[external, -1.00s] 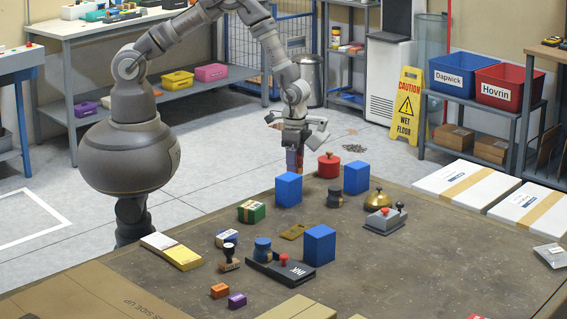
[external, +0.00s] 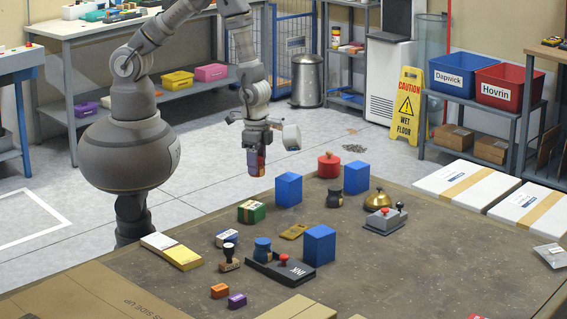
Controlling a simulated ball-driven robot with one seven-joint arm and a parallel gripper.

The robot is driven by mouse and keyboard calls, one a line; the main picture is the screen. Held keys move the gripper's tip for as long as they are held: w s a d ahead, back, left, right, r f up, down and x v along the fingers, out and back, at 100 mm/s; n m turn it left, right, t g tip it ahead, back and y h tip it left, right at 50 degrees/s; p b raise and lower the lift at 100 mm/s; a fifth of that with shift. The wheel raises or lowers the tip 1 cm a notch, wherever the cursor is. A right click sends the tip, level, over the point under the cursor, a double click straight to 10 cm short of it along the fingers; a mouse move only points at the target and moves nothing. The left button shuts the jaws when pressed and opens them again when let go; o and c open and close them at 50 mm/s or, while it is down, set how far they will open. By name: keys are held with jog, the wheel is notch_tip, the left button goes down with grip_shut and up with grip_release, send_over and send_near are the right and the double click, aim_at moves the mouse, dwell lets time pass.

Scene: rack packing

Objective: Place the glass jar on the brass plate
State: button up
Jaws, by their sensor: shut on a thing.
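My gripper (external: 257,150) is shut on a small upright thing (external: 257,168), dark purple and reddish-brown, hanging below the fingers. It may be the glass jar, but it is too small to tell. In the picture it shows just beyond the table's far left edge, in the air. The brass plate (external: 293,231) looks like a small flat gold piece lying on the table, left of the middle blue box and bare on top. A dark squat jar (external: 334,199) stands farther back, and a blue jar (external: 262,250) stands near the black stamp pad; I cannot tell if either is glass.
Blue boxes (external: 319,244) (external: 288,189) (external: 356,177) stand around the plate. A green box (external: 252,212), a red pot (external: 329,165), a brass bell (external: 379,197) and a wooden-based stamp (external: 229,258) are on the table (external: 400,270). The table's front right is mostly clear.

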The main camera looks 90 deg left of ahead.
jog(key=shift+n, duration=0.3)
jog(key=d, duration=0.5)
jog(key=s+d+b, duration=0.1)
jog(key=d, duration=0.5)
jog(key=s+d+b, duration=0.1)
jog(key=d, duration=0.4)
jog(key=shift+s+d+r, duration=0.1)
jog(key=shift+d+r, duration=0.1)
jog(key=shift+r, duration=0.15)
jog(key=b, duration=0.4)
send_over(295, 230)
jog(key=shift+s+f, duration=0.2)
jog(key=shift+f, duration=0.5)
jog(key=shift+w+d+f, duration=0.15)
jog(key=shift+w, duration=0.05)
notch_tip(295, 230, down, 3)
jog(key=shift+f+b, duration=0.15)
jog(key=shift+b, duration=0.8)
jog(key=o, duration=1.1)
